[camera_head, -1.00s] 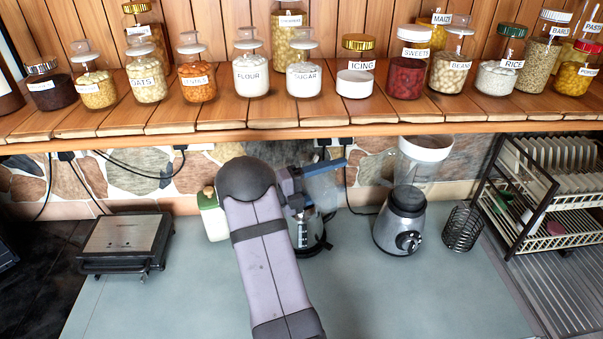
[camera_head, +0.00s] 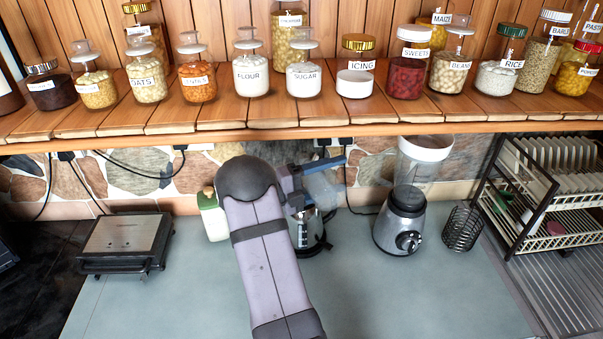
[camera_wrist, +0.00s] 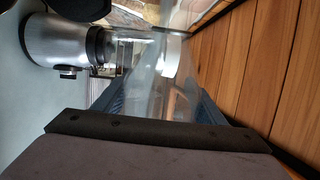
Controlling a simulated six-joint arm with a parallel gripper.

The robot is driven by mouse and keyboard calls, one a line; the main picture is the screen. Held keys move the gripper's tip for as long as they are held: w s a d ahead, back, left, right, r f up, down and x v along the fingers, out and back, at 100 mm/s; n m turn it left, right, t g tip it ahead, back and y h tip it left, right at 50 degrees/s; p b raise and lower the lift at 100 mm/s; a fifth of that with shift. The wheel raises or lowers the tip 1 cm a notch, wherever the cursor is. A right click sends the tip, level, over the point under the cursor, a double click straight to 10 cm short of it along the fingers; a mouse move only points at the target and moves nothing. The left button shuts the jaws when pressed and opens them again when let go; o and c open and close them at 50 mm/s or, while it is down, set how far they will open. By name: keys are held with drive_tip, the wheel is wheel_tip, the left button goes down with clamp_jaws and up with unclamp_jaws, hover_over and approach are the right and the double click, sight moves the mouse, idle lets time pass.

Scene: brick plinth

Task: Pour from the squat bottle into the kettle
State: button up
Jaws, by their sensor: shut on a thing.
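My gripper (camera_head: 313,182) is shut on a clear, see-through squat bottle (camera_head: 328,188) and holds it above the kettle (camera_head: 310,236). The bottle looks tilted, and its mouth and contents are hard to make out. In the wrist view the bottle (camera_wrist: 160,98) shows as a pale, glassy shape between the blue fingers of my gripper (camera_wrist: 163,103). The kettle stands on the counter with a dark base and handle and a see-through body. My arm hides its left side, and the bottle and gripper cover its top. I cannot tell whether liquid is flowing.
A blender (camera_head: 402,222) and a black wire holder (camera_head: 462,228) stand to the right, before a dish rack (camera_head: 535,240). A white-and-green container (camera_head: 212,217) is left of my arm. A grill (camera_head: 125,243) is further left. The jar-lined shelf (camera_head: 225,125) overhangs the back. The front counter is clear.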

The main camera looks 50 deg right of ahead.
drive_tip(key=shift+r, duration=0.3)
idle(0.7)
drive_tip(key=shift+f, duration=0.1)
wheel_tip(320, 180, down, 14)
drive_tip(key=r+m+b, duration=0.1)
drive_tip(key=m+b, duration=1.3)
drive_tip(key=b, duration=0.5)
wheel_tip(320, 180, up, 6)
drive_tip(key=m+y+p, duration=0.1)
drive_tip(key=m, duration=0.3)
drive_tip(key=shift+w+d+m, duration=0.15)
drive_tip(key=shift+w+m, duration=0.1)
drive_tip(key=shift+m, duration=0.15)
